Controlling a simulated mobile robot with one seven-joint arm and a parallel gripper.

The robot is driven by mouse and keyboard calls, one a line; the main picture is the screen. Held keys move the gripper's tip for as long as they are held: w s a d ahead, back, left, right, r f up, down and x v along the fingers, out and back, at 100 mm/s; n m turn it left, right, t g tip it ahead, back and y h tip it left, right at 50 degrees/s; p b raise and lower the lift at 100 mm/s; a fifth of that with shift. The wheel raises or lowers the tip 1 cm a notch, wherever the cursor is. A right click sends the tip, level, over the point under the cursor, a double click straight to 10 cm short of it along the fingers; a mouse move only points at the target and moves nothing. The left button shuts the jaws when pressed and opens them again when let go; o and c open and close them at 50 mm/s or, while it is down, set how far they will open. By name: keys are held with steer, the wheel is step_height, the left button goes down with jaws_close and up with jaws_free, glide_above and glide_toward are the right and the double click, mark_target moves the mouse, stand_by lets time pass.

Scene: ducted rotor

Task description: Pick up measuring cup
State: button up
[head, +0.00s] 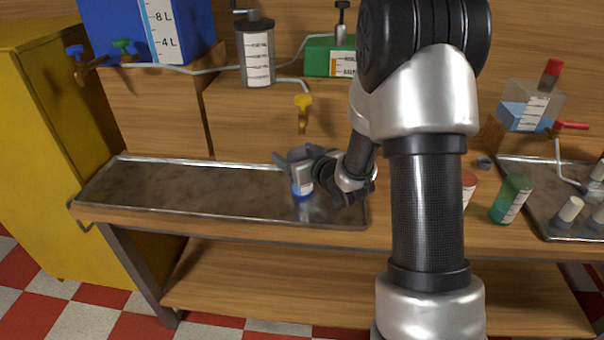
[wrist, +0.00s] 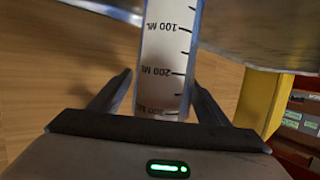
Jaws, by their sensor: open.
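The measuring cup (wrist: 165,65) fills the middle of the wrist view, with a white scale strip and marks such as 100 ML and 200 ML. In the head view the cup (head: 301,186), with blue at its lower part, stands at the right part of the long metal tray. My gripper (head: 293,160) is at the cup there, and its body hides part of the cup. In the wrist view my gripper (wrist: 160,88) is open, with one finger on each side of the cup. A gap shows beside each finger.
The long metal tray (head: 190,193) is otherwise bare to the left. A yellow tap (head: 303,103) hangs behind the cup. Red-capped and green containers (head: 511,199) stand to the right, beside a second tray (head: 560,226). A yellow cabinet (head: 45,150) is at far left.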

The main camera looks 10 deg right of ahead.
steer(key=shift+c, duration=0.3)
steer(key=c, duration=1.3)
steer(key=shift+r, duration=0.1)
steer(key=shift+c, duration=0.2)
